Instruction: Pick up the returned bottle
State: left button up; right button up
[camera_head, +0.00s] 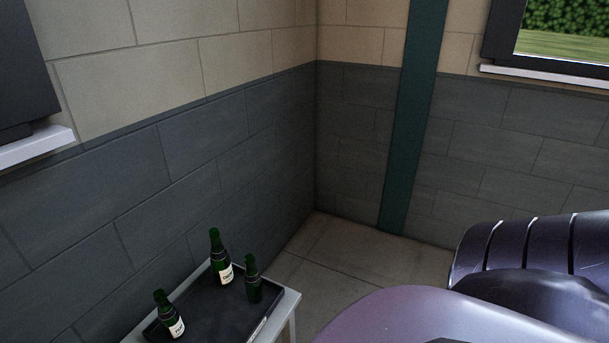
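Three dark green bottles stand on a black tray (215,312). One bottle (168,314) with a white label is at the near left of the tray. A second bottle (220,258) with a white label is at the back. A third bottle (253,280), with no label showing, is at the right. The view does not show which of them is the returned bottle. Neither of my grippers is in view.
The tray rests on a small light table (292,297) beside the dark-tiled left wall (120,215). Tiled floor (350,262) is clear behind and right of the table. A teal post (413,120) stands near the corner. My purple arm parts fill the lower right.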

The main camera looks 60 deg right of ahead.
aim_at(252, 280)
jog(key=z, duration=1.25)
jog(key=u, duration=2.8)
jog(key=z, duration=2.8)
